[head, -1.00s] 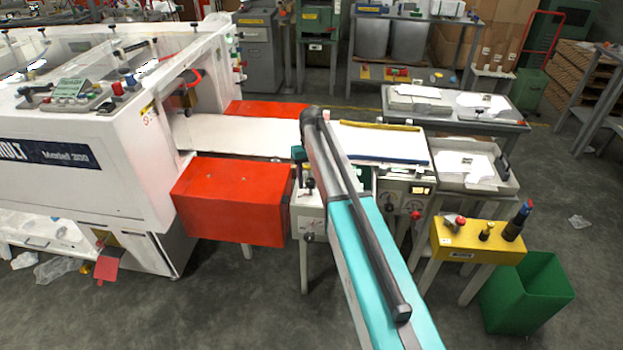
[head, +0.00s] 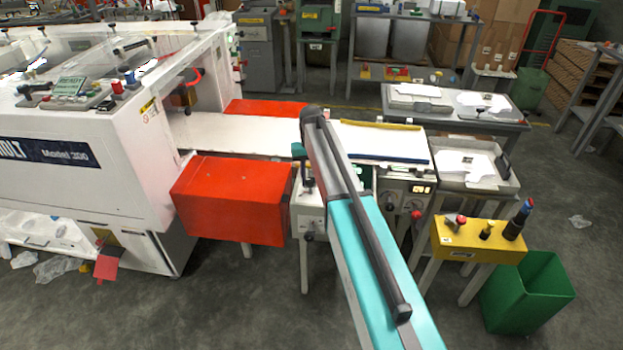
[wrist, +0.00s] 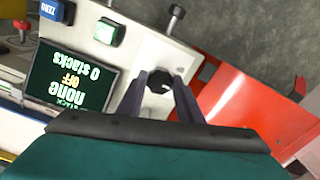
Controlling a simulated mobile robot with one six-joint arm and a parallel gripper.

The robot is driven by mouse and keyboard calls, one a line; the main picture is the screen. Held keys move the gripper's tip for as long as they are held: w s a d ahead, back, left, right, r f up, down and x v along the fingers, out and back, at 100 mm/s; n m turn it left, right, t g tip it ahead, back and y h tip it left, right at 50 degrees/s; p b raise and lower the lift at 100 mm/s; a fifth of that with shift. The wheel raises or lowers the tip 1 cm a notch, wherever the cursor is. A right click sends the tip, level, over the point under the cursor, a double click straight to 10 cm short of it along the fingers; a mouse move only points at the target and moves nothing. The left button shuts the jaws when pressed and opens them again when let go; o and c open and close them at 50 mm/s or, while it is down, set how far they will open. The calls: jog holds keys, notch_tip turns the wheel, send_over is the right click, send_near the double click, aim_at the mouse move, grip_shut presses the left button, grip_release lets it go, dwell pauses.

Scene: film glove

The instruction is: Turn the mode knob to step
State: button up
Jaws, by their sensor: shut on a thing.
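In the wrist view, a black knob (wrist: 157,80) sits on a pale control panel (wrist: 140,48). My gripper (wrist: 161,82) is shut on this knob, with one dark finger on each side. The fingers cover parts of its sides, and I cannot read a pointer mark or a label by it. A dark display (wrist: 70,78) beside it shows upside-down text: "none", "OFF" and "0 stacks".
A green button (wrist: 106,31) and a blue key marked ZERO (wrist: 57,10) are near the display. Another black knob (wrist: 177,11) stands at the panel's far edge. A red cover (wrist: 235,95) lies right of the panel. A yellow button box (head: 478,240) stands right of my arm.

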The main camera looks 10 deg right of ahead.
aim_at(311, 180)
jog(key=m+b, duration=0.1)
jog(key=m, duration=0.8)
jog(key=shift+a+m+b, duration=0.1)
jog(key=shift+m+b, duration=0.2)
jog(key=shift+m, duration=0.1)
jog(key=o, duration=1)
jog(key=shift+o, duration=0.2)
notch_tip(311, 180, up, 14)
jog(key=b, duration=0.3)
jog(key=shift+f, duration=0.2)
dwell(0.3)
